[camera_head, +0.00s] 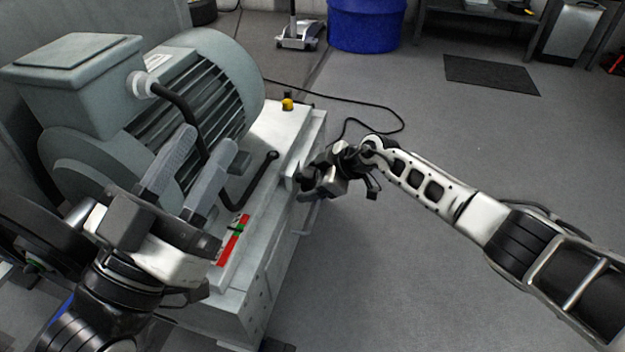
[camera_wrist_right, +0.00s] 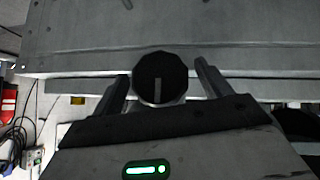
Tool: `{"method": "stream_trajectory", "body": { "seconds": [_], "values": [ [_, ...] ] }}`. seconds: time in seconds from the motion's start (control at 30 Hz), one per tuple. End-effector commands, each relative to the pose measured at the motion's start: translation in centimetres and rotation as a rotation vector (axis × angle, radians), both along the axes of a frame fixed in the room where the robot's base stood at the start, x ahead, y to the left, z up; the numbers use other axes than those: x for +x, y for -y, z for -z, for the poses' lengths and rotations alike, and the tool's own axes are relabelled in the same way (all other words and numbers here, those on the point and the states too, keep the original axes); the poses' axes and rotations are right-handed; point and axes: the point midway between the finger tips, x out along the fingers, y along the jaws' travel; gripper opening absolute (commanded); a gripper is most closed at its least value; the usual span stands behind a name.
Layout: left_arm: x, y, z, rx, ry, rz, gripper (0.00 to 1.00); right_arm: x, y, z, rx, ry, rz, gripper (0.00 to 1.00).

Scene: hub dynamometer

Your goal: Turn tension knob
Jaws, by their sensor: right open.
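The tension knob (camera_wrist_right: 158,72) is round and black with a pale pointer line, which points down in the right wrist view. It stands out from the side of the grey machine base (camera_wrist_right: 235,30). My right gripper (camera_wrist_right: 162,80) is open, with one finger on each side of the knob; I cannot tell whether either finger touches it. In the head view my right gripper (camera_head: 303,181) is at the right side of the machine base and the knob is hidden. My left gripper (camera_head: 205,145) is open and empty, its fingers spread in front of the motor.
A large grey motor (camera_head: 215,75) sits on the base at left. A black bent-handled lever (camera_head: 262,170), a red and green strip (camera_head: 233,240) and a yellow button (camera_head: 287,104) are on the base. A blue drum (camera_head: 365,25) stands behind.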

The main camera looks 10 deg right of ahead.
Motion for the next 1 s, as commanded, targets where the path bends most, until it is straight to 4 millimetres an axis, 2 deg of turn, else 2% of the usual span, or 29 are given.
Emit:
{"method": "stream_trajectory", "body": {
  "seconds": [0.07,0.2,0.23,0.47,0.67,0.83,1.0],
  "values": [
    [0.0,0.0,0.0,0.000,-0.001,0.000,0.36,0.0,0.0,0.0,0.000,0.000,0.000,0.74],
    [0.0,0.0,0.0,0.000,-0.001,0.000,0.36,0.0,0.0,0.0,0.001,0.000,0.000,0.35],
    [0.0,0.0,0.0,0.000,-0.001,0.000,0.36,0.0,0.0,0.0,0.001,0.000,0.000,0.32],
    [0.1,0.0,-0.2,-0.008,-0.025,0.008,0.36,0.0,0.0,-0.2,-0.004,0.010,0.001,0.32],
    [-0.1,0.2,3.4,-0.083,-0.354,0.032,0.36,-0.2,-0.1,-0.6,-0.029,0.068,0.000,0.33],
    [-2.6,1.1,7.4,-0.179,-0.742,0.091,0.36,-0.3,-0.1,-0.8,-0.070,0.166,0.001,0.33],
    [-2.2,0.4,8.1,-0.036,-0.734,0.021,0.36,-0.4,-0.2,-0.5,-0.120,0.287,0.001,0.33]
  ]
}}
